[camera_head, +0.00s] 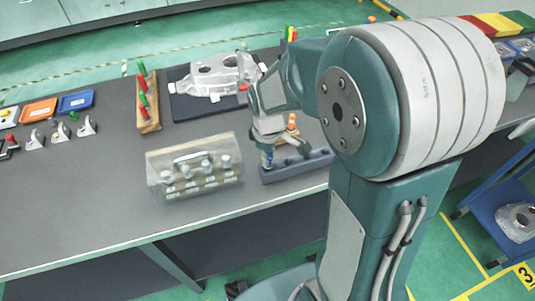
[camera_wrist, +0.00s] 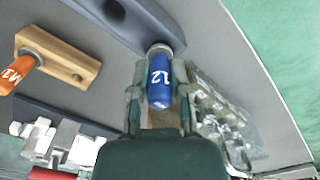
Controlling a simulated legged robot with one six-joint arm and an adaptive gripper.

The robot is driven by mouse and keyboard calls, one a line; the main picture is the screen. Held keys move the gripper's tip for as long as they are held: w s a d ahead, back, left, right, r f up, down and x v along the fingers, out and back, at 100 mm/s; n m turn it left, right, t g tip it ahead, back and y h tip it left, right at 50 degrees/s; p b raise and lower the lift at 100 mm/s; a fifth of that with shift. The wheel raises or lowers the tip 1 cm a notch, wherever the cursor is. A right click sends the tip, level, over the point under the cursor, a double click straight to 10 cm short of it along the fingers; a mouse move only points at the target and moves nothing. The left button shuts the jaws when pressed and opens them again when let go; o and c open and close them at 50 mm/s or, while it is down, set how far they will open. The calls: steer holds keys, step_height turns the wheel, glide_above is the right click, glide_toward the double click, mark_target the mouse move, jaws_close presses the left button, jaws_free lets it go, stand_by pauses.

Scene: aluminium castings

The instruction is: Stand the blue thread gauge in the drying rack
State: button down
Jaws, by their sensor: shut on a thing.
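My gripper (camera_head: 268,143) is shut on the blue thread gauge, just above the left end of the drying rack. In the wrist view the gauge (camera_wrist: 160,82) has a blue handle marked 12 and a metal collar, between my fingers (camera_wrist: 160,95). In the head view a little blue shows below the fingers. The drying rack is a slate-blue bar (camera_head: 300,167). In the wrist view the rack (camera_wrist: 150,27) has a hole showing, and the gauge's metal end meets the rack's near end. The gauge's tip is hidden, so I cannot tell how deep it sits.
A clear box (camera_head: 195,170) with several metal knobs stands close left of the rack. A wooden block (camera_wrist: 58,58) holds an orange gauge (camera_wrist: 18,72) behind the rack. A casting (camera_head: 215,75) lies on a dark mat. Another wooden stand (camera_head: 148,118) holds red and green gauges.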

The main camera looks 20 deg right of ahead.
steer(key=shift+f, duration=0.35)
steer(key=c, duration=0.5)
jaws_free()
step_height(320, 180, up, 12)
steer(key=shift+f, duration=0.1)
stand_by(0.4)
steer(key=s+r+m+t, duration=0.2)
steer(key=s+m, duration=0.2)
steer(key=s, duration=0.3)
steer(key=s+r+m+t, duration=0.3)
steer(key=s+m, duration=0.2)
steer(key=s, duration=0.2)
steer(key=shift+r+t, duration=0.15)
steer(key=shift+t, duration=0.15)
